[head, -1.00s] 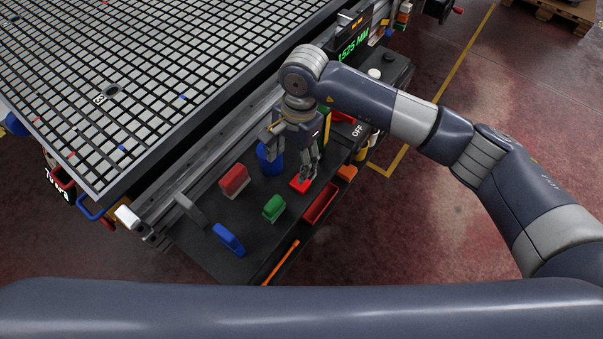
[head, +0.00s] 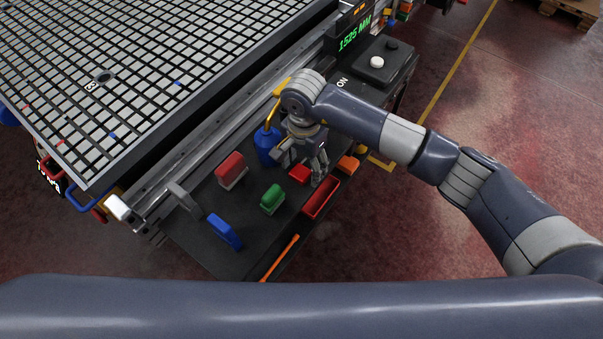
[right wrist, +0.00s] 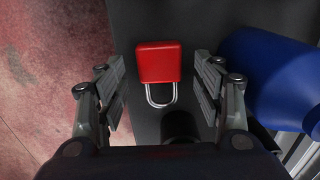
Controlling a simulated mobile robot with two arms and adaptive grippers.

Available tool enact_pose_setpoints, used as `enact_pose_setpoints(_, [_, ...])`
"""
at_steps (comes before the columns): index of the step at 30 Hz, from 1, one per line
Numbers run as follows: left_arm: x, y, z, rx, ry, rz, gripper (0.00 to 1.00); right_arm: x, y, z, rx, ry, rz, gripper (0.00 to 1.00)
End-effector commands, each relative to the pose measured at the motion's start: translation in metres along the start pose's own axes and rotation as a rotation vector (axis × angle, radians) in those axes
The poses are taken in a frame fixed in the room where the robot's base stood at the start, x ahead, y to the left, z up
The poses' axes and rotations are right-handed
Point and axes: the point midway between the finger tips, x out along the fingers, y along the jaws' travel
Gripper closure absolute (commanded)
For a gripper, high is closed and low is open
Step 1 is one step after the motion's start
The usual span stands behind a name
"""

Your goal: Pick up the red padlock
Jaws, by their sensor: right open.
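The red padlock (right wrist: 158,62) lies flat on the dark shelf in the right wrist view, its metal shackle pointing toward my wrist. My right gripper (right wrist: 158,78) is open and empty, with one finger on each side of the padlock in that view and visible gaps on both sides. In the head view the padlock (head: 299,174) shows as a small red block between the fingers of my right gripper (head: 300,169), partly covered by it. My left gripper is out of view.
A blue bottle (head: 266,146) stands close beside the right gripper; it also shows in the right wrist view (right wrist: 268,78). A red bin (head: 321,199), a red-handled block (head: 231,170), a green one (head: 272,199) and a blue one (head: 224,232) share the shelf. The grid table (head: 150,95) rises behind.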

Motion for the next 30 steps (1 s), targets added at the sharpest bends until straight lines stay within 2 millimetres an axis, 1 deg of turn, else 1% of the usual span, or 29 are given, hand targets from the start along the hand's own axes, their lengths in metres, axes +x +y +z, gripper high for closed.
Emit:
enact_pose_setpoints(1, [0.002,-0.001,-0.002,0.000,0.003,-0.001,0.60,0.003,0.000,0.000,0.001,0.000,-0.001,0.38])
enact_pose_setpoints(7, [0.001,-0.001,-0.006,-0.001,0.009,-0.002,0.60,0.002,0.000,0.000,0.001,0.000,-0.001,0.38])
enact_pose_setpoints(8, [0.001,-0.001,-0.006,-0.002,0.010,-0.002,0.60,0.002,0.000,0.000,0.001,0.000,-0.001,0.41])
enact_pose_setpoints(9, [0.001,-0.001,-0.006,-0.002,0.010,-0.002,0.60,0.002,0.000,0.000,0.001,0.000,-0.001,0.50])
enact_pose_setpoints(11, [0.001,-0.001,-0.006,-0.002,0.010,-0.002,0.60,0.002,0.000,0.000,0.001,0.000,-0.001,0.63])
enact_pose_setpoints(12, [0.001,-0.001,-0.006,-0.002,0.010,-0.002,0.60,0.002,0.000,0.000,0.001,0.000,-0.001,0.72])
enact_pose_setpoints(14, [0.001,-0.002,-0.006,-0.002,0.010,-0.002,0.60,0.002,0.000,0.000,0.001,0.000,-0.001,0.86])
enact_pose_setpoints(15, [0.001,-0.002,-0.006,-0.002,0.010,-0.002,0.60,0.002,0.000,0.000,0.001,0.000,-0.001,0.90])
enact_pose_setpoints(25, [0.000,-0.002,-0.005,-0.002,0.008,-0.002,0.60,0.001,0.000,0.000,0.000,0.001,-0.001,0.90])
enact_pose_setpoints(30, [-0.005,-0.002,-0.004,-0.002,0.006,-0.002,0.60,-0.012,-0.001,-0.001,-0.001,0.002,-0.002,0.90])
